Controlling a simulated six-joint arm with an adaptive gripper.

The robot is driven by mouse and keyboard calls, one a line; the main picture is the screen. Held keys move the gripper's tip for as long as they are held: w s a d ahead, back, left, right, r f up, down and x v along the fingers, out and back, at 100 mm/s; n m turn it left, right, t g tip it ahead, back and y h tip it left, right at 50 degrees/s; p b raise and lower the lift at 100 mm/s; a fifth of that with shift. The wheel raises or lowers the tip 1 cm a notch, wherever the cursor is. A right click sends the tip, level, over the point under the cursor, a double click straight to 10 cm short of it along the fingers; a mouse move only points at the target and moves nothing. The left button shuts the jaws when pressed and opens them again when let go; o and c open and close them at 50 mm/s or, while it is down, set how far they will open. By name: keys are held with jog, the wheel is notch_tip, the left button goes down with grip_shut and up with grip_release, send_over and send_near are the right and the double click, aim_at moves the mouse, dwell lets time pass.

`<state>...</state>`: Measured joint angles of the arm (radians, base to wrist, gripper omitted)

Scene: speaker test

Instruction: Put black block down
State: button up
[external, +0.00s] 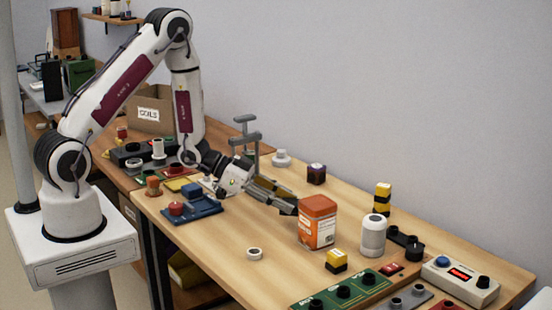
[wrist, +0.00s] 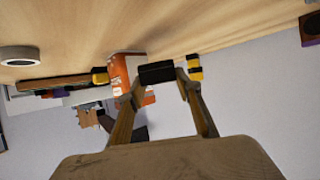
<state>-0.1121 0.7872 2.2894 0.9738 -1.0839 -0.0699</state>
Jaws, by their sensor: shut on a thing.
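My gripper (external: 287,203) reaches out low over the wooden table, just left of an orange-and-white canister, in the external view. In the wrist view my gripper (wrist: 158,82) has its two fingers closed in on a black block (wrist: 156,73), held between the fingertips. In the external view the block is hard to tell from the dark fingertips. The orange canister (external: 318,222) also shows in the wrist view (wrist: 121,72), overlapping the block's left side. I cannot tell whether block and canister touch, or how far the block is above the table.
A white ring (external: 255,254) lies in front of my gripper. Yellow-and-black blocks (external: 336,261), a white cylinder (external: 373,236) and a green panel (external: 343,291) stand to the right. A dark purple block (external: 316,174) is behind. Bare table (external: 215,250) lies front left.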

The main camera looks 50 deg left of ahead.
aim_at(284, 214)
dwell(0.3)
jog(key=shift+f, duration=2.05)
jog(key=shift+f, duration=0.15)
jog(key=o, duration=1.3)
jog(key=shift+c, duration=0.2)
jog(key=shift+s+a+r, duration=0.2)
jog(key=shift+a+r, duration=0.15)
jog(key=shift+v, duration=5.55)
